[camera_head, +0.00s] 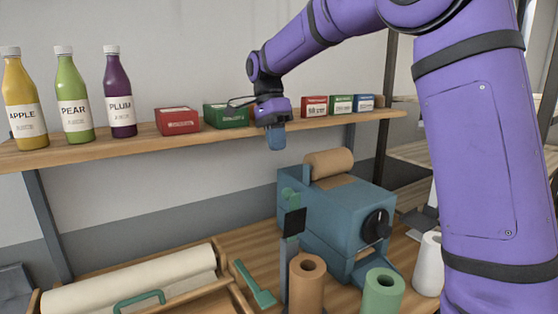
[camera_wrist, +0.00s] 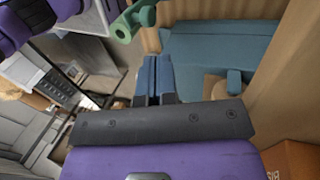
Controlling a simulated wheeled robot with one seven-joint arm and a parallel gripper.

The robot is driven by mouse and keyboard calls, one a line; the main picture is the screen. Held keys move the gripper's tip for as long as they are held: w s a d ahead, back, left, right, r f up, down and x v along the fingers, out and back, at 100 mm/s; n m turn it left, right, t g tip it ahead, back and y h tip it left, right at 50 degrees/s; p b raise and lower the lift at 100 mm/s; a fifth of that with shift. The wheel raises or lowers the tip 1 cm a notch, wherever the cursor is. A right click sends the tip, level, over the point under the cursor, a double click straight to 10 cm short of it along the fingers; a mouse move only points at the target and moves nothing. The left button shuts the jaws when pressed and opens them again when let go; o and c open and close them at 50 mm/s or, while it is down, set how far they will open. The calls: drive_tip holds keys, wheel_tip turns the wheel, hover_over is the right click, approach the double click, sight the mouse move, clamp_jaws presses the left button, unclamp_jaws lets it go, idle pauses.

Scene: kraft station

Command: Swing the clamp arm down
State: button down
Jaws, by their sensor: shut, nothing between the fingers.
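A blue machine (camera_head: 345,215) stands on the wooden bench, with a brown paper roll (camera_head: 330,162) on top and a black knob (camera_head: 376,226) on its front. My gripper (camera_head: 276,140) hangs above and left of the machine, blue fingers (camera_wrist: 153,82) shut and empty, touching nothing.
A shelf (camera_head: 160,140) behind my gripper holds bottles and small boxes. The dark plate (camera_head: 295,222) stands on a post before the machine. A brown roll (camera_head: 306,280), a green roll (camera_head: 382,292) and a tray (camera_head: 225,270) with a cream roll are in front.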

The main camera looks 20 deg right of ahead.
drive_tip(key=x, duration=0.9)
drive_tip(key=shift+f, duration=0.1)
